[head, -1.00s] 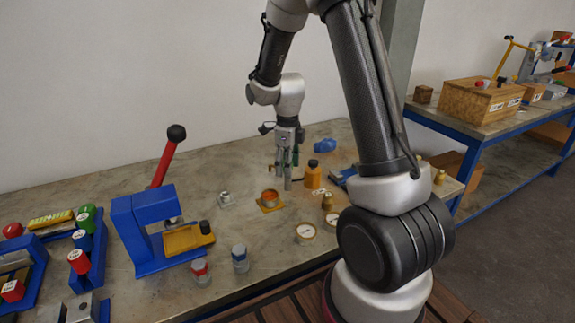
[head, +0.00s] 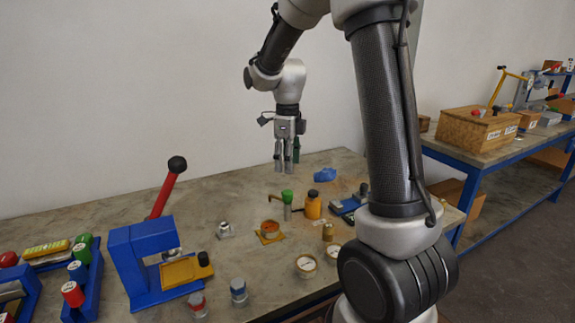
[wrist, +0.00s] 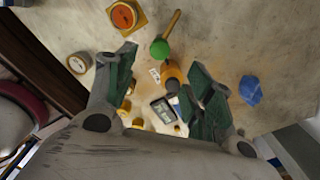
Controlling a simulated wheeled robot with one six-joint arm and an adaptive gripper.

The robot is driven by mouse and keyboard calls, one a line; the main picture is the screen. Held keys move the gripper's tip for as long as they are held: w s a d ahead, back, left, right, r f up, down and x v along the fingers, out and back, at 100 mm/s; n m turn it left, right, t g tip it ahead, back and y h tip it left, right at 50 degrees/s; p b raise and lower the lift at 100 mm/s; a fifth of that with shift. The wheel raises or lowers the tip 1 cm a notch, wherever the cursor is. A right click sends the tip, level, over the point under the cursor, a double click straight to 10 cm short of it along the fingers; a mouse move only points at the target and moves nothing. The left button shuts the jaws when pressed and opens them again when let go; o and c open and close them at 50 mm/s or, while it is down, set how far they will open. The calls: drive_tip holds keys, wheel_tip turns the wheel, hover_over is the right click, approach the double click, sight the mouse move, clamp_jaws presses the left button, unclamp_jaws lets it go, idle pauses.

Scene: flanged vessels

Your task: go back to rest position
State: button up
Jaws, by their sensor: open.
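My gripper (head: 285,165) hangs above the back of the workbench, fingers pointing down, apart from everything on the bench. In the wrist view its two green-padded fingers (wrist: 165,95) are spread wide, with nothing held between them. Below it stands a green-topped item (head: 287,196), which shows in the wrist view as a green knob (wrist: 160,49) with a yellow handle. An orange bottle with a black cap (head: 312,207) stands beside it. An orange-filled round vessel (head: 270,229) sits on a yellow square plate to its left.
A blue press with a red lever (head: 135,255) stands at the left. Two gauges (head: 305,265), two small capped jars (head: 238,290) and a blue lump (head: 325,174) lie on the bench (head: 195,200). A second bench with a wooden box (head: 478,132) is at the right. Air around my gripper is clear.

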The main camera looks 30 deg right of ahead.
idle(0.3)
drive_tip(key=s+r+n+t, duration=0.2)
drive_tip(key=s+r+n, duration=0.3)
drive_tip(key=s+n, duration=0.7)
drive_tip(key=s+r+n+t, duration=0.2)
drive_tip(key=s+r+n, duration=0.3)
drive_tip(key=s+n, duration=0.8)
drive_tip(key=shift+s+d+r+n, duration=0.2)
drive_tip(key=shift+s+n, duration=0.1)
drive_tip(key=shift+n, duration=0.8)
